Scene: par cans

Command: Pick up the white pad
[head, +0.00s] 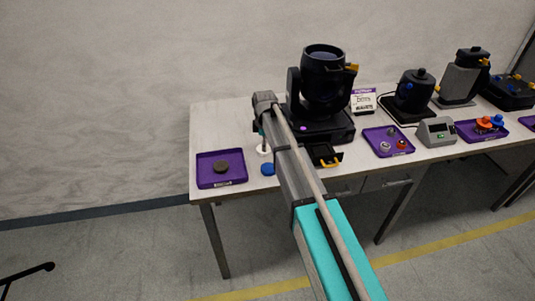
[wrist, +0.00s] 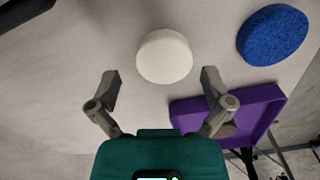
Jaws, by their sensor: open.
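The white pad (wrist: 165,57) is a round, thick disc lying flat on the pale table top. In the wrist view it is just beyond my gripper (wrist: 161,86), whose two fingers are spread apart with nothing between them. The pad sits roughly centred between the fingers, not visibly touched by either. In the head view the white pad (head: 264,153) shows small beside the end of my arm, with my gripper (head: 263,145) above it and partly hidden by the arm.
A blue pad (wrist: 272,34) lies near the white one. A purple tray (wrist: 275,93) is close to my right finger; in the head view this tray (head: 203,181) holds a dark round pad (head: 221,167). A large black stage light (head: 325,85) stands right of my arm.

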